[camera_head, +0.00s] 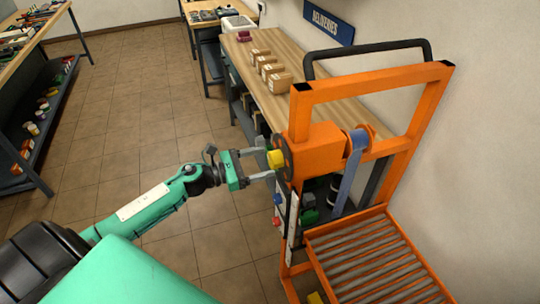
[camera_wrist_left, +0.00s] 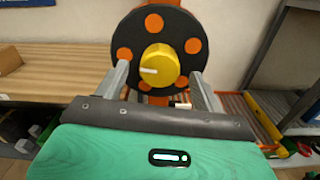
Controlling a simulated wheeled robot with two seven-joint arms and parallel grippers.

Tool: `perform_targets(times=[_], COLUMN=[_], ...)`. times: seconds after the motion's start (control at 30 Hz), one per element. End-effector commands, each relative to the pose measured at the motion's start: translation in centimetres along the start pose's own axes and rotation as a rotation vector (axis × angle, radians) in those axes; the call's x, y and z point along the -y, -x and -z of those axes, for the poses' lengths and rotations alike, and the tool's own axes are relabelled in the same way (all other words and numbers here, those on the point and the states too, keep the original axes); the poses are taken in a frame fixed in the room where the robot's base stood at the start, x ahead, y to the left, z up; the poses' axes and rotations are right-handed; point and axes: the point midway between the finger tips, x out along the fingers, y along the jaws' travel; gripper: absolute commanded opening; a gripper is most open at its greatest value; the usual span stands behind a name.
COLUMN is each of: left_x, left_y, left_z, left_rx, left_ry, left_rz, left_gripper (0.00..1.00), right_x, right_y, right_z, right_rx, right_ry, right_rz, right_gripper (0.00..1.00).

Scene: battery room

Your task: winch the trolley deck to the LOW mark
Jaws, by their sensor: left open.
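The orange trolley frame (camera_head: 425,110) stands at the right in the head view, with a winch housing (camera_head: 318,150) on its near side. A yellow knob (camera_head: 275,159) sticks out of the winch's dark disc. In the left wrist view the yellow knob (camera_wrist_left: 159,65) sits on the black disc (camera_wrist_left: 128,37) with orange spots. My left gripper (camera_head: 262,164) is open, its fingers on either side of the knob; I cannot tell whether they touch it. The roller deck (camera_head: 365,255) is low on the trolley. A white mark strip (camera_head: 292,225) runs down the post; its marks are too small to read.
A wooden bench (camera_head: 265,95) with several cardboard boxes (camera_head: 270,68) stands against the wall behind the trolley, under a DELIVERIES sign (camera_head: 328,22). A shelf bench (camera_head: 30,60) stands at the left. The tiled floor (camera_head: 120,120) between them is clear.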

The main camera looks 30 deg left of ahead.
Motion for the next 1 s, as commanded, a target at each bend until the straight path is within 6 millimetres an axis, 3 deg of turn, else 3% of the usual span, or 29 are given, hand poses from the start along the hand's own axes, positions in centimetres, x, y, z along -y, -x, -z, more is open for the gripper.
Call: perform_targets(times=[0.23,0.63,0.67,0.87,1.0], left_x=[-0.1,0.0,0.0,0.0,0.0], left_y=[-2.5,-3.1,-3.1,-3.1,-3.1], left_z=[-0.2,0.0,0.0,0.0,0.0], left_rx=[0.001,0.000,0.000,0.000,0.000], left_ry=[0.000,-0.001,-0.001,0.000,0.001], left_rz=[-0.001,0.000,0.000,0.000,0.000], left_gripper=[0.70,0.70,0.68,0.28,0.25], right_x=[-0.1,0.3,0.3,0.5,0.5], right_y=[1.3,1.4,1.4,1.4,1.4], right_z=[0.2,0.4,0.4,0.4,0.4], right_rx=[-0.001,-0.003,-0.003,-0.003,-0.003], right_ry=[-0.001,-0.003,-0.003,-0.004,-0.003], right_rz=[-0.001,0.003,0.004,0.005,0.005], right_gripper=[0.36,0.36,0.36,0.36,0.36])
